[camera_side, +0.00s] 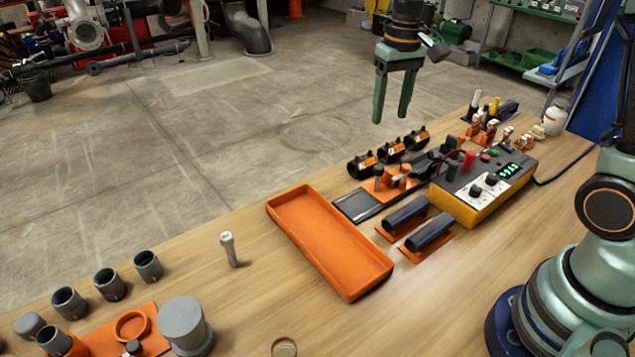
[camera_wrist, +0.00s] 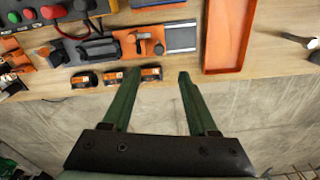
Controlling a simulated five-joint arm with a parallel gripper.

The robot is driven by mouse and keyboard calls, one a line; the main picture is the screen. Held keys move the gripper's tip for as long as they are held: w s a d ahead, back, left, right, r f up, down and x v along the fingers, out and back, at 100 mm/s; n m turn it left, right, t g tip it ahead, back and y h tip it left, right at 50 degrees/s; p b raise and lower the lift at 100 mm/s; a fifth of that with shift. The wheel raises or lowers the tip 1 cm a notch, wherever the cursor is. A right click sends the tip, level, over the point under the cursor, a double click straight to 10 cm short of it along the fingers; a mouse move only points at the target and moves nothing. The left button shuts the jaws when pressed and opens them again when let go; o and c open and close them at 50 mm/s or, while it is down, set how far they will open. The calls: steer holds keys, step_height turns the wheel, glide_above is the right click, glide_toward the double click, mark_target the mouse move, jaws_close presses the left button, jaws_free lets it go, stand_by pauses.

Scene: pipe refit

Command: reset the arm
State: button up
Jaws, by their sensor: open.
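My gripper (camera_side: 393,95) hangs at the top of the side view with its two green fingers pointing down, apart and with nothing between them. It is above and beyond the table's far edge. In the wrist view my gripper (camera_wrist: 158,78) also shows open and empty, its fingertips near the row of black couplings. My arm's base stands at the right of the side view. No object is held.
An orange tray (camera_side: 384,262) lies mid-table. Black couplings (camera_side: 391,151), a clamp fixture (camera_side: 395,178), black pipes (camera_side: 430,231) and a control box (camera_side: 470,204) stand to its right. Grey fittings (camera_side: 109,284) and a grey-white upright tool (camera_side: 229,248) are at left.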

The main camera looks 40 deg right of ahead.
steer(key=s+a+r+n+t, duration=0.1)
steer(key=s+r+t, duration=0.1)
steer(key=s, duration=0.4)
steer(key=s+a+r+n+t, duration=0.1)
steer(key=s+a+r+t, duration=0.1)
steer(key=s, duration=0.5)
steer(key=shift+r+t, duration=0.15)
steer(key=shift+t, duration=0.45)
